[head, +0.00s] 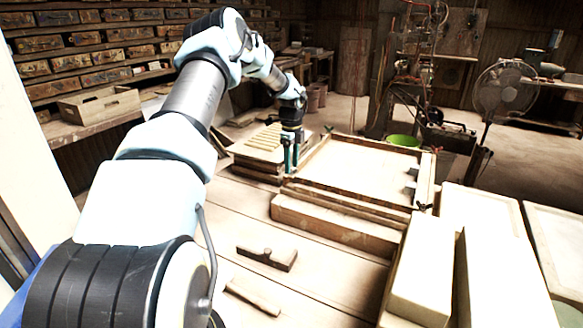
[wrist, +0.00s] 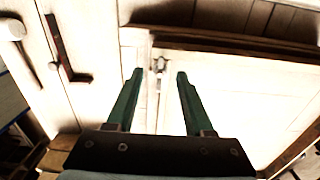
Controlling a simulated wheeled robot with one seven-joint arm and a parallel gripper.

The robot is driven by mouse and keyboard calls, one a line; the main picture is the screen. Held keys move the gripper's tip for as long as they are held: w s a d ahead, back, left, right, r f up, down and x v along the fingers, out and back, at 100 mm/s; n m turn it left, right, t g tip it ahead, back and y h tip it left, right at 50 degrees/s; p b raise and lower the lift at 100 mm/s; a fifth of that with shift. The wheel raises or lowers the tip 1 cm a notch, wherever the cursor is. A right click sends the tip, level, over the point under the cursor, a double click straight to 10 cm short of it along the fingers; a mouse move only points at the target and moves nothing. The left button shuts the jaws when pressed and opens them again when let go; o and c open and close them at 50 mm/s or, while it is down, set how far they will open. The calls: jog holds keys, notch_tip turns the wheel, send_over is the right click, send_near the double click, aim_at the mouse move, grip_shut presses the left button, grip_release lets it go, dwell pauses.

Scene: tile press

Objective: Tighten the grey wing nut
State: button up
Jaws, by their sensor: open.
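The grey wing nut (wrist: 160,66) shows in the wrist view at a corner of the pale framed press bed, between and just beyond my fingertips. I cannot tell how its wings are turned. My gripper (wrist: 159,75) is open, with one green finger on each side of the nut's line and nothing held. In the head view my gripper (head: 290,160) points down at the near left corner of the wooden frame (head: 345,202). The nut is not clear there, at or behind the fingers. I cannot tell whether the fingers touch anything.
Other wing nuts sit at the frame's far left (head: 328,129), far right (head: 436,150) and near right (head: 422,207) corners. A stack of boards (head: 258,150) stands close left of my gripper. A wooden tool (head: 267,257) lies on the bench. A long pale block (head: 423,270) lies at right.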

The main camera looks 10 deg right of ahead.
notch_tip(320, 180, up, 10)
jog(key=b, duration=0.2)
jog(key=shift+f+b, duration=0.2)
jog(key=shift+b, duration=0.15)
jog(key=s+a+n, duration=0.7)
jog(key=s+n, duration=0.1)
jog(key=s, duration=0.3)
jog(key=s+a+n+t, duration=0.1)
jog(key=s+a+n, duration=0.6)
jog(key=s, duration=0.3)
jog(key=s+a+n, duration=0.7)
jog(key=s+n, duration=0.2)
jog(key=s, duration=0.2)
jog(key=shift+s+a+f+t, duration=0.15)
jog(key=shift+s+f+t, duration=0.05)
jog(key=shift+s+t, duration=0.1)
